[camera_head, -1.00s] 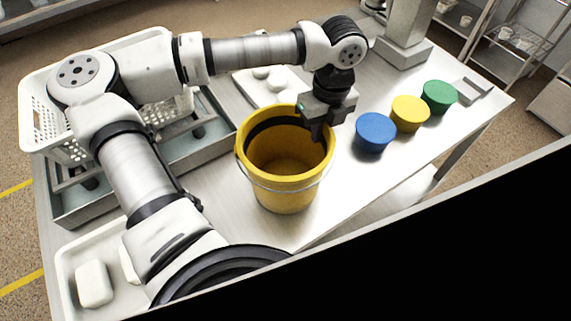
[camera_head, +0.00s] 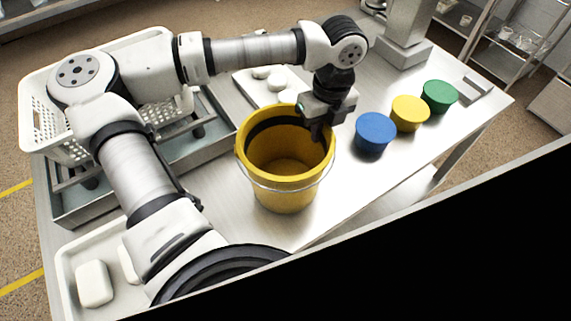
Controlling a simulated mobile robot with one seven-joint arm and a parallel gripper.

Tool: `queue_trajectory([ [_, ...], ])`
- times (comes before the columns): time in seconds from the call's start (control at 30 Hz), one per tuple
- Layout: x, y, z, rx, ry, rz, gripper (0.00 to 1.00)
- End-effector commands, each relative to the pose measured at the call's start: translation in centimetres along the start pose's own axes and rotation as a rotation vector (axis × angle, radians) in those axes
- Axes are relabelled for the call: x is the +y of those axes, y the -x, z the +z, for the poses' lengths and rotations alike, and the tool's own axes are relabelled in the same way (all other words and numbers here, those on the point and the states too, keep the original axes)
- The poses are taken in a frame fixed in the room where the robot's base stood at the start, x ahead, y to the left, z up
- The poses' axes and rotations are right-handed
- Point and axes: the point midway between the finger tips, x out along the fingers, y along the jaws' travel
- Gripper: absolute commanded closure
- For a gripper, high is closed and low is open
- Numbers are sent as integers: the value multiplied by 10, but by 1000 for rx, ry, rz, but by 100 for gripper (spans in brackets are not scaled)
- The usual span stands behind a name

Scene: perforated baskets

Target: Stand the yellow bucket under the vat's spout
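The yellow bucket (camera_head: 286,192) stands upright on the steel table near its front edge, open at the top and apparently empty. Its thin wire handle hangs down across the front. My gripper (camera_head: 319,132) points down at the bucket's right back rim, with its dark fingers at or overlapping the rim. I cannot tell whether the fingers are closed on the rim. No spout can be made out. A grey metal column on a base (camera_head: 403,48) stands at the back of the table; whether it belongs to the vat is unclear.
A white perforated basket (camera_head: 38,112) sits over a steel trough (camera_head: 92,206) at left, partly behind my arm. Blue (camera_head: 375,132), yellow (camera_head: 409,113) and green (camera_head: 439,96) round tubs stand right of the bucket. White trays hold pale lumps.

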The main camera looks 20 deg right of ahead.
Motion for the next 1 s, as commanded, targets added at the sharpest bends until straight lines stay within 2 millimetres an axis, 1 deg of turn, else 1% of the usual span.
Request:
queue_trajectory([
  [0.67, 0, 3, 0, -1, 0, 0, 100],
  [0.83, 1, 16, 1, -3, 2, -1, 100],
  [0.93, 3, 32, 1, -4, 1, 0, 100],
  [1.0, 4, 48, 1, -5, 4, -2, 100],
])
